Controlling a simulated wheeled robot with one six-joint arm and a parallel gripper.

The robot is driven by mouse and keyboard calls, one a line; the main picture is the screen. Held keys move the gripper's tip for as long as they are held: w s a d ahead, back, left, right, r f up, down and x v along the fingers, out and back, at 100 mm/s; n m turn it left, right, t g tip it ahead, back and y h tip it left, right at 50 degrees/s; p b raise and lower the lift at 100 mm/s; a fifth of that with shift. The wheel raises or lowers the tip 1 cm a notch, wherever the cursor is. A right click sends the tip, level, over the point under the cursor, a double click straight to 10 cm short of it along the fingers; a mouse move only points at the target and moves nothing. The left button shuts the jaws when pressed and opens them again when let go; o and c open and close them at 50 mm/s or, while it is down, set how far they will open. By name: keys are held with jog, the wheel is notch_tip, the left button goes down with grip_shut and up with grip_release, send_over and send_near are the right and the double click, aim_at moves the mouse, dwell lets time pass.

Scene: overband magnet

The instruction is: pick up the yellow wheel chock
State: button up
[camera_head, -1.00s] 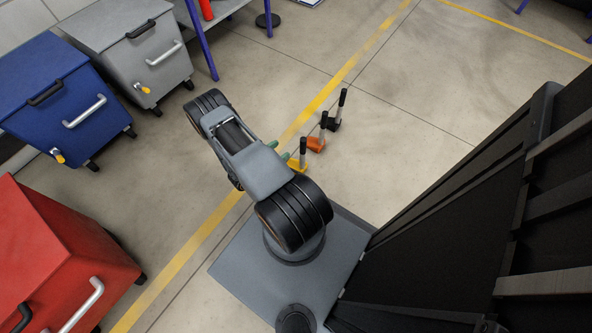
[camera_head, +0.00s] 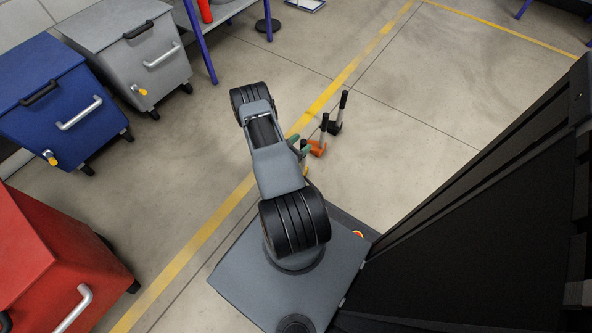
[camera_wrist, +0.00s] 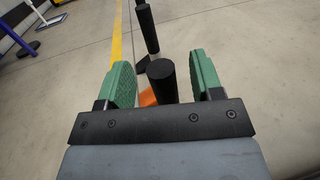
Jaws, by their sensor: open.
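The yellow wheel chock (camera_head: 306,170) is almost wholly hidden behind my arm in the head view; only a sliver of yellow shows. My gripper (camera_head: 300,149) is by the chocks, partly covered by my own wrist. In the wrist view my gripper (camera_wrist: 163,84) is open, with its green fingers on either side of an upright black handle. I cannot tell which chock this handle belongs to.
A black chock (camera_head: 335,128) with an upright handle stands past the orange one. A yellow floor line (camera_head: 200,237) runs by the chocks. Red (camera_head: 55,262), blue (camera_head: 50,95) and grey (camera_head: 135,57) bins stand left. Floor right of the chocks is clear.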

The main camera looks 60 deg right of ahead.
jog(key=b+x, duration=0.1)
jog(key=x, duration=0.2)
jog(key=shift+d, duration=0.25)
grip_shut()
dwell(0.4)
